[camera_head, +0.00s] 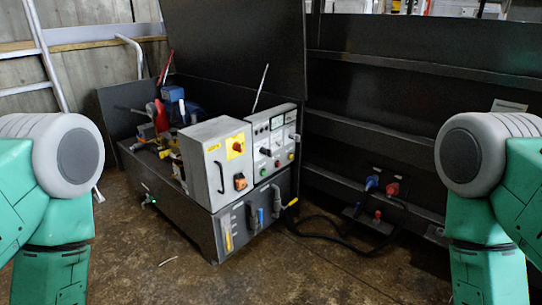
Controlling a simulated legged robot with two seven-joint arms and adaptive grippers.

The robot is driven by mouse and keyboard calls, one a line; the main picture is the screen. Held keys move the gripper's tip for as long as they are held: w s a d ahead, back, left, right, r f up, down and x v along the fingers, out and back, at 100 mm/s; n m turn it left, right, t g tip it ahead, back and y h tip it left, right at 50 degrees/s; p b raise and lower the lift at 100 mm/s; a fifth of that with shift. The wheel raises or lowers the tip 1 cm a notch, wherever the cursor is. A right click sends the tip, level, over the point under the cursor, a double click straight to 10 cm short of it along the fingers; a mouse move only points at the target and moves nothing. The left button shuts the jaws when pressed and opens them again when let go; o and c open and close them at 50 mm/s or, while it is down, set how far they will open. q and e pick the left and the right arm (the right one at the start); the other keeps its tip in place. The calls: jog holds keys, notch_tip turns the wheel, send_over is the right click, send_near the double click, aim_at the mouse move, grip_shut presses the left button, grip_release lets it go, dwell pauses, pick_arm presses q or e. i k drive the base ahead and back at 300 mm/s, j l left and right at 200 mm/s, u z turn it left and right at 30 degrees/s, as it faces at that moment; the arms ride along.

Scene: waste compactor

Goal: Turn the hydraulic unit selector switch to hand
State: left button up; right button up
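The hydraulic unit (170,207) is a dark box on the floor at the picture's centre, with its lid raised. A light grey control panel (258,140) on its right side carries gauges and several small knobs and buttons. A dark knob (265,152) at mid-panel looks like a selector switch, but its label and position are too small to read. My arms show at both sides; neither gripper is visible.
A dark ribbed metal wall (400,130) stands right of the unit, with blue and red plugs (392,188) and black cables (340,238) running across the floor. A ladder (45,55) leans at the back left. The brown floor (290,275) in front is mostly clear.

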aim_at(269, 151)
jog(key=u, duration=0.45)
jog(key=i+l+u, duration=0.25)
jog(key=l+u, duration=0.2)
jog(key=l, duration=0.15)
jog(key=i+l+u, duration=0.1)
jog(key=l+u, duration=0.4)
jog(key=l, duration=0.25)
jog(key=i, duration=0.05)
